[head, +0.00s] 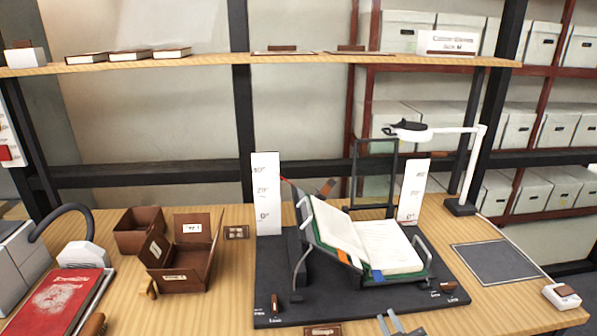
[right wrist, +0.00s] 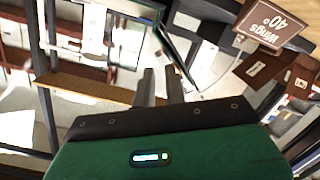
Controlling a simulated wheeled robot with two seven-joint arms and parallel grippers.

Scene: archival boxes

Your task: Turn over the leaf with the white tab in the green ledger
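The green ledger (head: 424,277) lies open on a dark stand (head: 275,262), its left side tilted up and its right page nearly flat. An orange tab (head: 344,257) shows at the lower edge of the left side. A blue tab (head: 377,275) shows at the lower edge near the middle. I cannot make out a white tab. My right gripper (head: 391,319) is at the bottom edge of the head view, in front of the stand and apart from the ledger. Its grey fingers also show in the right wrist view (right wrist: 160,84), parted with nothing between them. My left gripper is not in view.
A white lamp (head: 470,165) stands behind the ledger at the right. White marked boards (head: 266,195) flank the stand. Brown boxes (head: 182,265) and a red book (head: 60,300) lie to the left. A dark mat (head: 500,262) lies clear at the right.

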